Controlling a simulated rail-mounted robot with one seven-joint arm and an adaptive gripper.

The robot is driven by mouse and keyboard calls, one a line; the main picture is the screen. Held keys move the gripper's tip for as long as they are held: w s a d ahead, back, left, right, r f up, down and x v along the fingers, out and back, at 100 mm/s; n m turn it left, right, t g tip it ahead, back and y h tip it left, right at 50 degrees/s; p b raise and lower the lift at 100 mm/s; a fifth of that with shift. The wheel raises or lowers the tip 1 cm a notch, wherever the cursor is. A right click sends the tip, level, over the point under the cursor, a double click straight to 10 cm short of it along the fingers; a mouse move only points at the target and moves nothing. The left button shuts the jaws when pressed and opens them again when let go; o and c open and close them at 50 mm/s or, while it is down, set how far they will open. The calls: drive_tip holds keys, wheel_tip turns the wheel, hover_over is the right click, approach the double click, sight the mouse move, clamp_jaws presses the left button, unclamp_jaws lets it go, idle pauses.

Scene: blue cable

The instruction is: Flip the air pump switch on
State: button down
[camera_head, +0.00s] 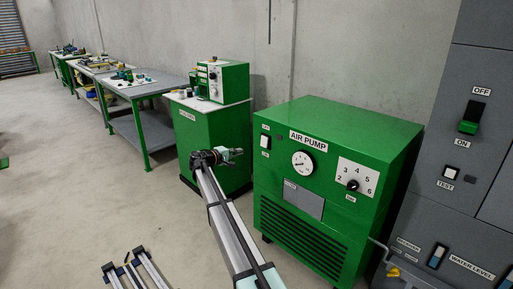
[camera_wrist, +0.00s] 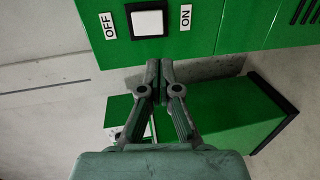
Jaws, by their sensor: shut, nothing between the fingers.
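The air pump (camera_head: 330,215) is a green box with an "AIR PUMP" label, standing right of centre in the head view. Its small white switch (camera_head: 265,141) is at the upper left of the front, between two small labels. In the wrist view the white switch (camera_wrist: 148,23) is at the top, with OFF on its left and ON on its right, both turned sideways. Which way it is pressed I cannot tell. My gripper (camera_head: 238,152) is left of the pump's front in the head view. Its fingertips (camera_wrist: 160,68) are shut and empty, appearing below the switch and apart from it.
The pump front also has a gauge (camera_head: 303,162) and a numbered dial (camera_head: 353,185). A grey cabinet (camera_head: 440,150) with a green OFF/ON lever (camera_head: 470,118) stands at right. A green cabinet (camera_head: 213,150) stands behind my gripper.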

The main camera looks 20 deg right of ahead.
sight(263, 145)
drive_tip(key=shift+s+r, duration=0.1)
drive_tip(key=shift+r, duration=0.05)
drive_tip(key=shift+d, duration=0.1)
drive_tip(key=x, duration=1.3)
drive_tip(key=shift+d, duration=0.35)
drive_tip(key=shift+d, duration=0.1)
